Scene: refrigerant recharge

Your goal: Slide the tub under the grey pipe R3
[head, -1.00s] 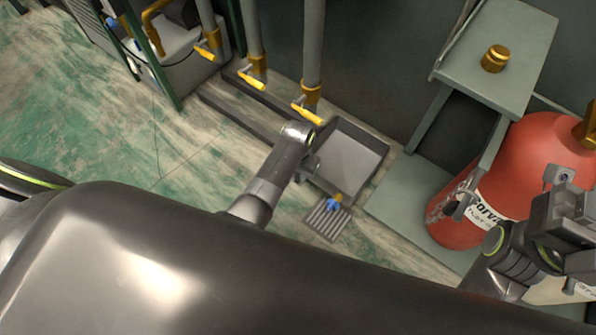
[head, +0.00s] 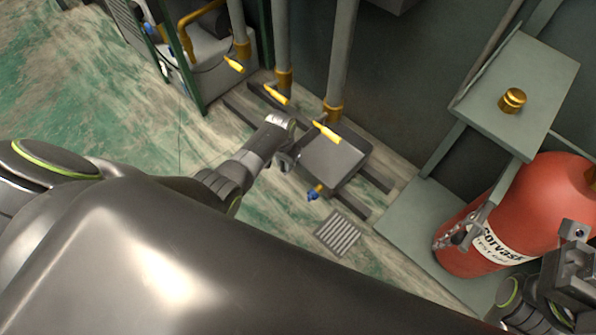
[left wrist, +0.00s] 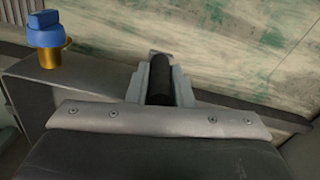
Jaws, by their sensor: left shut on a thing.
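The tub (head: 338,168) is a shallow dark grey tray low at the foot of the wall, with a blue-knobbed drain valve (head: 313,193) on its near side. The rightmost grey pipe (head: 341,60) comes down at its back left; its yellow handle (head: 327,132) overlaps the tub's back edge in the head view. I cannot read any pipe label. My left gripper (head: 291,158) is at the tub's left side, shut on its black handle (left wrist: 160,80). The drain valve also shows in the left wrist view (left wrist: 48,45). My right gripper (head: 574,275) is at the right edge, fingers unclear.
Two more grey pipes with yellow handles (head: 276,95) stand to the left. Dark floor rails (head: 375,178) run beneath the tub. A floor grate (head: 338,233) lies in front. A red cylinder (head: 555,190) and a grey shelf (head: 530,75) with a brass cap (head: 512,100) stand right.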

